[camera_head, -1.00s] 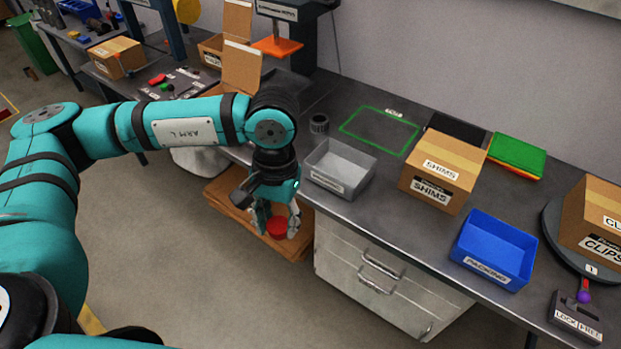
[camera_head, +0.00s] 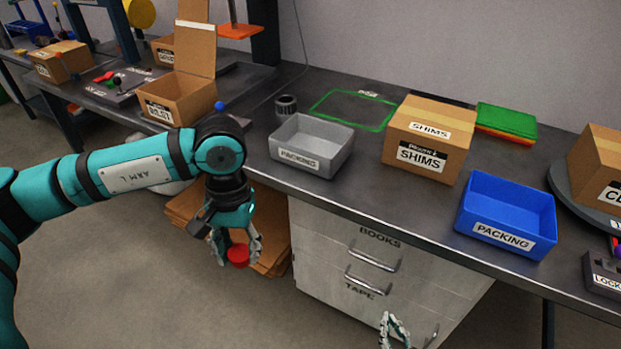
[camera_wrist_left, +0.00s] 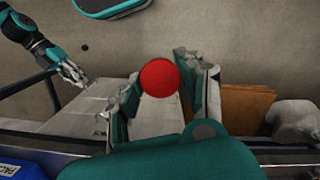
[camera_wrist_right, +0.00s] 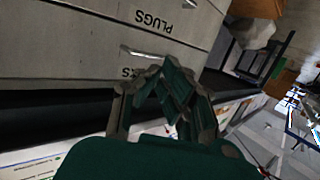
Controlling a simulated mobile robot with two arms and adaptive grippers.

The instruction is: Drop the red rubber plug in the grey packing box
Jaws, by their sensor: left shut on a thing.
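The red rubber plug (camera_head: 238,255) is held between the fingers of my left gripper (camera_head: 236,250), which hangs in front of the bench edge, below bench-top height. In the left wrist view the round red plug (camera_wrist_left: 159,77) sits between the two fingers (camera_wrist_left: 165,85). The grey packing box (camera_head: 337,161), labelled PACKING, stands open and empty on the bench, up and to the right of my left gripper. My right gripper (camera_head: 394,328) is low in front of the drawers; in the right wrist view its fingertips (camera_wrist_right: 165,72) come together with nothing seen between them.
A blue PACKING box (camera_head: 483,229) stands further right on the bench. The closed SHIMS carton (camera_head: 450,158) is between the two boxes. A dark ring-shaped part (camera_head: 286,106) sits behind the grey box. An open carton (camera_head: 180,98) is to the left. Drawers (camera_head: 330,235) are below the bench.

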